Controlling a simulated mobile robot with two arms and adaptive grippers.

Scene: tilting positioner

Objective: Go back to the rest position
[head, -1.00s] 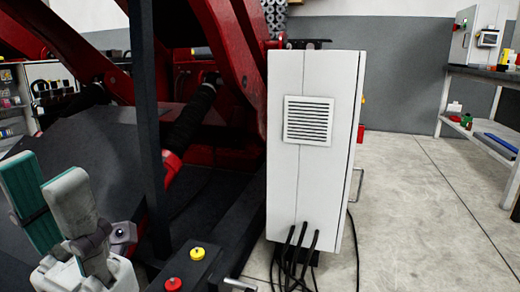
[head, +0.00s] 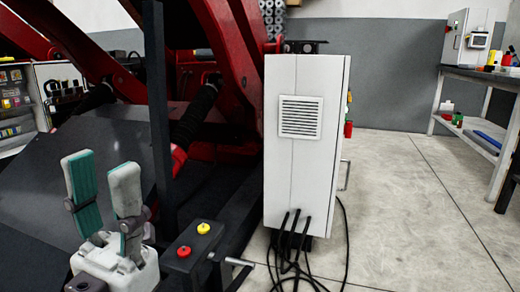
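My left gripper (head: 103,192) is at the lower left of the head view, with its two grey and teal fingers pointing up. The fingers are apart, with nothing between them. It is in front of the dark panel of the red tilting positioner (head: 224,75). A small dark control box (head: 190,252) with a red and a yellow button is just right of the gripper, apart from it in the picture. My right gripper is not in the view.
A white cabinet (head: 305,185) with a vent and black cables stands in the middle. A dark post (head: 157,110) rises behind the gripper. A workbench (head: 490,80) is at the far right. The concrete floor (head: 410,220) between cabinet and bench is clear.

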